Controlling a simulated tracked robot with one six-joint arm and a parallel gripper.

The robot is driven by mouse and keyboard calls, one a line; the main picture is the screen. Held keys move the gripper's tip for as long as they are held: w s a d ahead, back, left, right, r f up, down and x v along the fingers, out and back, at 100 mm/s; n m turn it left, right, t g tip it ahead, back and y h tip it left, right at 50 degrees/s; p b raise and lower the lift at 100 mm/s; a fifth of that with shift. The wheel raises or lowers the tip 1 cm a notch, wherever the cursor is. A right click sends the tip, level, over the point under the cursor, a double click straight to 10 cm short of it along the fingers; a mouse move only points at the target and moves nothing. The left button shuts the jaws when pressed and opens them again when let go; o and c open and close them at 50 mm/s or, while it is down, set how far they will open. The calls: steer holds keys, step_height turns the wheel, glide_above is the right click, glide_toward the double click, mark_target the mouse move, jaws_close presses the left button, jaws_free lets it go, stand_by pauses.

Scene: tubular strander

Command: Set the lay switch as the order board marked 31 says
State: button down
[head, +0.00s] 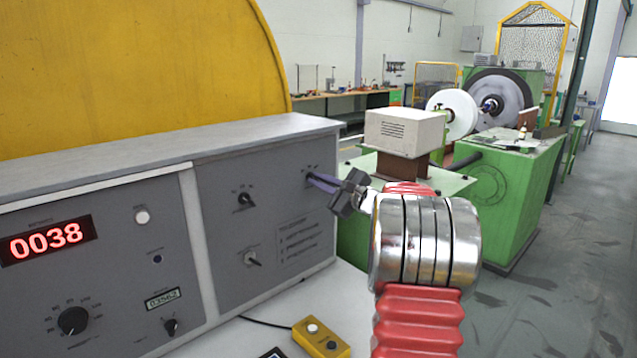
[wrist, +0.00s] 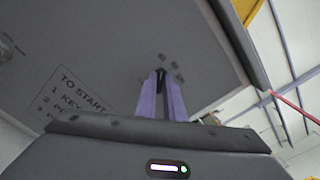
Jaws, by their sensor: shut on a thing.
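My gripper (head: 318,182) reaches the upper right of the grey control panel (head: 215,235). Its purple fingers are shut on a small dark switch knob, which shows between the fingertips in the wrist view (wrist: 161,72). The fingers hide most of this knob, and the small marks around it are too blurred to read, so I cannot tell its setting. I take it to be the lay switch, but no readable label confirms this. No order board marked 31 is in view.
Two other knobs, an upper one (head: 245,198) and a lower one (head: 252,259), sit left of my gripper. A yellow button box (head: 321,338) lies on the white ledge below. Green machines stand behind on the right.

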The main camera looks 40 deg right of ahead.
steer(key=shift+a+f+n, duration=0.1)
steer(key=shift+n, duration=0.4)
steer(key=c, duration=1.9)
jaws_free()
steer(key=shift+o, duration=0.2)
steer(key=s, duration=1.3)
steer(key=shift+s+d, duration=0.25)
steer(key=shift+s, duration=0.15)
